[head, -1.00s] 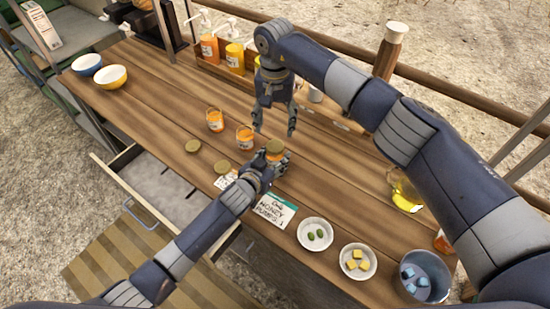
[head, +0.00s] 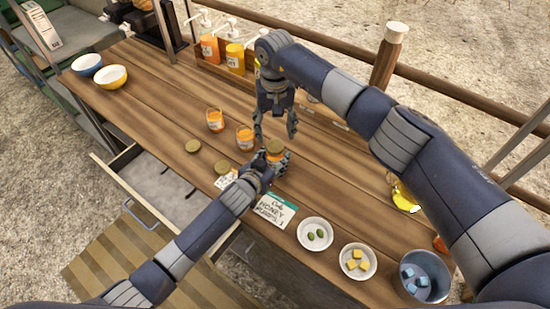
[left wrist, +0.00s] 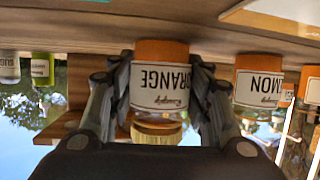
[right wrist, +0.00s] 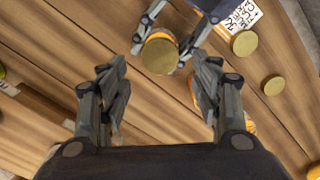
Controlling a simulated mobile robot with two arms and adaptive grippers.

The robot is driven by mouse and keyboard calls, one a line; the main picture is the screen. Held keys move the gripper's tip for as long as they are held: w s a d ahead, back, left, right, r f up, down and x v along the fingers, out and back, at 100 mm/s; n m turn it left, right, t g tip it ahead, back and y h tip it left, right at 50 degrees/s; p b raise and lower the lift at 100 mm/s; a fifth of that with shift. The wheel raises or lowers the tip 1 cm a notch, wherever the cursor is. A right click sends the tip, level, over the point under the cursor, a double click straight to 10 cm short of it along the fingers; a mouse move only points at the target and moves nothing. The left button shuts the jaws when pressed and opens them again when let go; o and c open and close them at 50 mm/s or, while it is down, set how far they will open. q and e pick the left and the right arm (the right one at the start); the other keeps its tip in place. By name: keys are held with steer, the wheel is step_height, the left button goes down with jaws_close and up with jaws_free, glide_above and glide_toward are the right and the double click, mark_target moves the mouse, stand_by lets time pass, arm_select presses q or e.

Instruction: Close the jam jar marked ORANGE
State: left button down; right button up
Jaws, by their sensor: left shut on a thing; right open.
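The jar marked ORANGE (left wrist: 160,75) is upside down in the left wrist view, with a gold lid (left wrist: 157,130) on its mouth. I cannot tell how tight the lid is. In the head view the lidded jar (head: 275,158) stands on the wooden counter, and the lid shows from above in the right wrist view (right wrist: 160,57). My left gripper (head: 267,163) is shut around the jar's sides. My right gripper (head: 275,135) is open and empty, pointing down above the lid, apart from it.
Two open orange jars (head: 215,120) (head: 245,138) stand just behind; one reads LEMON (left wrist: 258,82) in part. Two loose gold lids (head: 193,146) (head: 222,167) lie to the left. A sign card (head: 272,210) and small bowls (head: 315,234) are nearer the front right.

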mark_target(275, 145)
arm_select(q)
steer(key=shift+f, duration=0.1)
arm_select(e)
steer(key=shift+f, duration=2.75)
steer(key=shift+c, duration=0.3)
